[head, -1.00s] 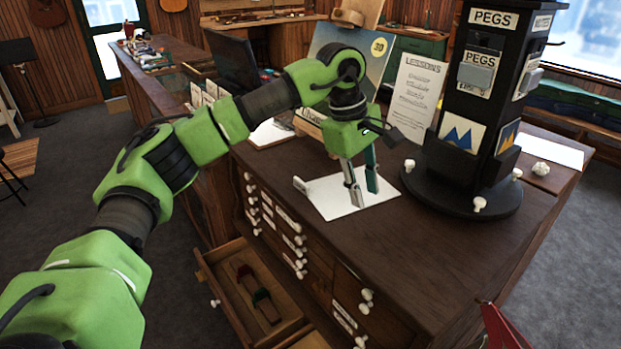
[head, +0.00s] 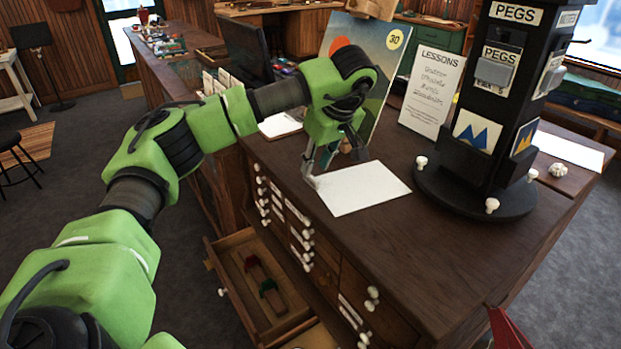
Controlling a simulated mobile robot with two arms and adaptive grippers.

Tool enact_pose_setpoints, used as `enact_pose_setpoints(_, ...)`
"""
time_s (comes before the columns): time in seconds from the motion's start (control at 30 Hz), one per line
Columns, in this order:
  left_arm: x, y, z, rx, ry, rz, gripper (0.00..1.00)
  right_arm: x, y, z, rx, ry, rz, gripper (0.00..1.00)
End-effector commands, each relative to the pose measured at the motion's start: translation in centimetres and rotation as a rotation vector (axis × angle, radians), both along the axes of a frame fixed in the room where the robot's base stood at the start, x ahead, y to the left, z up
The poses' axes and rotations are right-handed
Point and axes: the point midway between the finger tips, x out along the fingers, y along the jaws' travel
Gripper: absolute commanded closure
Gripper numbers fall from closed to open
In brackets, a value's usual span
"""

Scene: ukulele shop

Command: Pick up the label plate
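A white sheet (head: 360,188) lies on the dark wooden counter top. At its left edge is a small pale piece (head: 311,181), which may be the label plate; it is partly hidden by my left gripper and too small to read. My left gripper (head: 318,166) points down over this left edge, its fingers on or just around the piece. A gap shows between the fingers, so it looks open. I cannot tell whether it touches the piece.
A black PEGS stand (head: 487,120) on a round base is at the right, with white pegs around it. A lessons sign (head: 432,92) and a picture board (head: 385,60) stand behind. An open drawer (head: 258,290) juts out below.

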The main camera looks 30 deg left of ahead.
Motion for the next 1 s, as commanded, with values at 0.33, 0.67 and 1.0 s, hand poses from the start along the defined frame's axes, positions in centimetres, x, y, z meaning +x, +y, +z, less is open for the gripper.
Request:
enact_pose_setpoints(0.33,0.5,1.9,-4.1,0.0,0.004,0.002,0.74,0.1,-0.6,2.4,-0.007,-0.002,0.0,0.41)
enact_pose_setpoints(0.67,0.6,2.0,-4.6,-0.001,0.0,0.0,0.87,0.1,-0.6,2.4,-0.007,-0.002,-0.001,0.41)
enact_pose_setpoints(1.0,0.6,2.0,-4.5,-0.001,0.001,-0.001,1.0,0.2,-0.3,2.4,-0.003,-0.003,-0.001,0.41)
